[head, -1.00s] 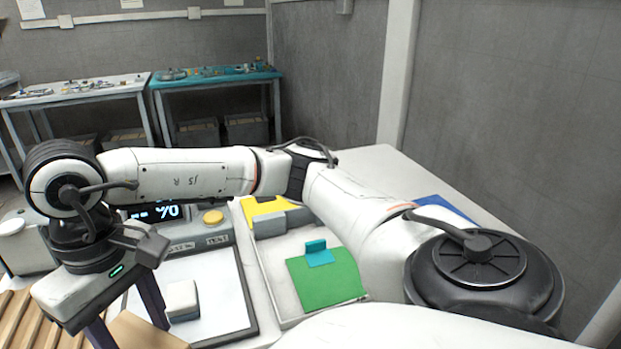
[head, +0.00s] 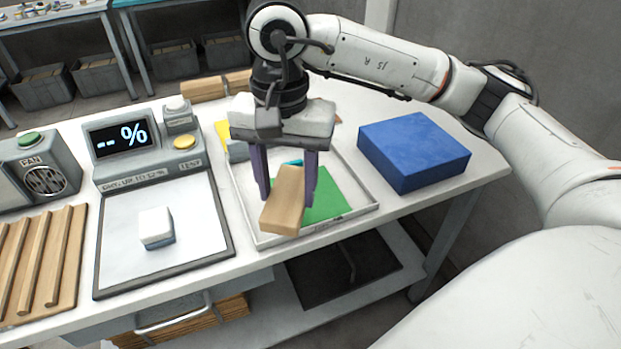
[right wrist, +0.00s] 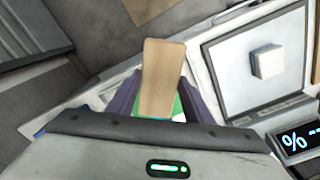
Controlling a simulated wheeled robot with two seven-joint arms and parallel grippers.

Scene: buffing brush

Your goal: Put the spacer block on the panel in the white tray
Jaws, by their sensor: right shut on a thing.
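A tan wooden block (head: 284,203) is held between the purple fingers of my right gripper (head: 287,193), which is shut on it. It hangs over the white tray (head: 330,222), tilted in the head view with its near end lower. In the right wrist view the block (right wrist: 161,75) stands out between the fingers. A green sheet or panel (head: 328,200) lies in the tray, partly hidden by the block and gripper. A small teal piece (head: 297,162) shows behind the block. I cannot tell whether the block touches anything below. My left gripper is out of view.
A blue box (head: 413,150) stands right of the tray. On the left are a meter with a "-- %" display (head: 122,137), a white block (head: 156,226) on its pale plate, and a slatted wooden rack (head: 40,258). Yellow and grey-blue items lie at the tray's back left.

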